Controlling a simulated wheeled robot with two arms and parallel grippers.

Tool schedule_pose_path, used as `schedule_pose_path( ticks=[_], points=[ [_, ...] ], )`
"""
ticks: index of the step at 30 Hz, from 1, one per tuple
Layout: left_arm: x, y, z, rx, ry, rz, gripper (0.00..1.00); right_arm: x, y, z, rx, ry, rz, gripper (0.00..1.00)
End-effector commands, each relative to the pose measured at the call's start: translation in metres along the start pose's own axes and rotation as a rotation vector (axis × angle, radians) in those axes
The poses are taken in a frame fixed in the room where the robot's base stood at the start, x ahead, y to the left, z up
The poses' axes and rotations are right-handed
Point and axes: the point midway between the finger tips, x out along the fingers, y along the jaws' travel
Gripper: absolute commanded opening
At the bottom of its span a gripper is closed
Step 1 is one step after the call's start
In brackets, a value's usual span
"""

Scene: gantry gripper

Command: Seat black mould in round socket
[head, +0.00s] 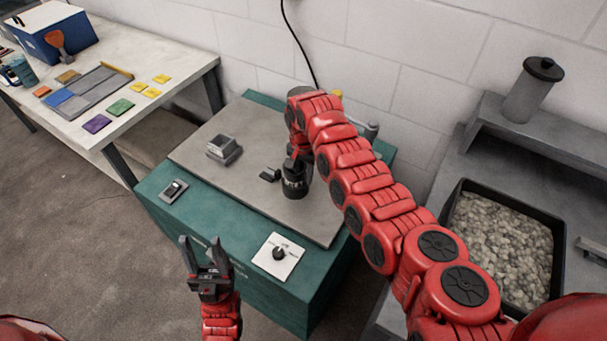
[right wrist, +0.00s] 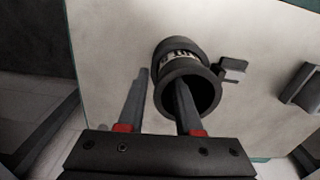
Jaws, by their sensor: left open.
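The black mould (head: 294,186) is a dark round, hollow piece with pale markings on its side, on the grey top plate below my right arm. In the right wrist view the mould (right wrist: 182,62) shows its open mouth. My right gripper (right wrist: 162,82) has one finger left of the mould's wall and the other over or inside its mouth. I cannot tell whether they press on it. The head view mostly hides these fingers. I cannot make out a separate round socket. My left gripper (head: 207,249) is open and empty, in front of the teal cabinet.
The grey top plate (head: 200,165) on the teal cabinet (head: 300,300) also bears a square grey holder (head: 224,149) and a small dark block (head: 270,174). A switch (head: 174,190) and a dial (head: 279,254) sit near its front. A gravel tray (head: 555,265) stands right.

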Motion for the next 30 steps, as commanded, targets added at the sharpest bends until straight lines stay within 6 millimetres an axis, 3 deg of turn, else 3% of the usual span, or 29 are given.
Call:
schedule_pose_path(
  ticks=[5,15,21,30],
  points=[
    [-0.008,0.000,0.001,0.000,0.000,0.000,0.50,-0.021,-0.001,-0.002,0.001,0.005,-0.006,0.34],
    [-0.023,0.001,0.004,0.000,0.000,0.000,0.50,-0.100,0.001,-0.002,0.002,0.005,-0.002,0.34],
    [-0.023,0.001,0.004,0.000,0.000,0.000,0.50,-0.116,0.000,0.000,-0.001,0.001,0.000,0.34],
    [-0.023,0.001,0.004,0.000,0.000,0.000,0.50,-0.119,0.000,0.000,0.001,-0.001,-0.001,0.34]
  ],
)
